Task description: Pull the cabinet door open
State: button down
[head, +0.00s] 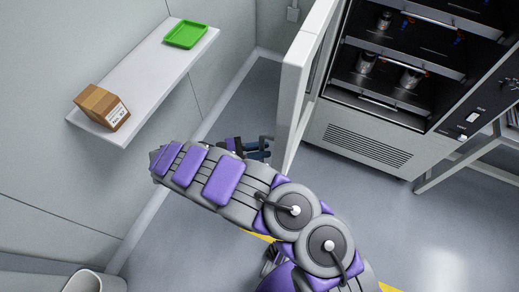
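The cabinet (365,150) stands at the upper right with its dark shelved inside showing. Its pale door (293,95) stands swung open, edge-on toward me, left of the opening. My arm reaches from the bottom right toward the left and bends back. My gripper (264,149), dark with purple parts, is beside the door's lower left edge. My arm partly hides it, and I cannot tell whether its fingers touch the door or are closed. The door handle is not clearly visible.
A white wall shelf (145,72) at the left holds a green tray (186,34) and a cardboard box (102,107). Metal cups (366,62) stand inside the cabinet. A metal-framed stand (470,158) is at the right. Grey floor (420,230) is clear at the lower right.

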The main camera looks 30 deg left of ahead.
jog(key=c, duration=1.3)
grip_release()
jog(key=shift+w+r, duration=0.1)
jog(key=shift+w, duration=0.1)
jog(key=shift+c, duration=0.2)
jog(key=shift+o, duration=1.2)
jog(key=shift+w+a, duration=0.1)
jog(key=shift+w, duration=0.05)
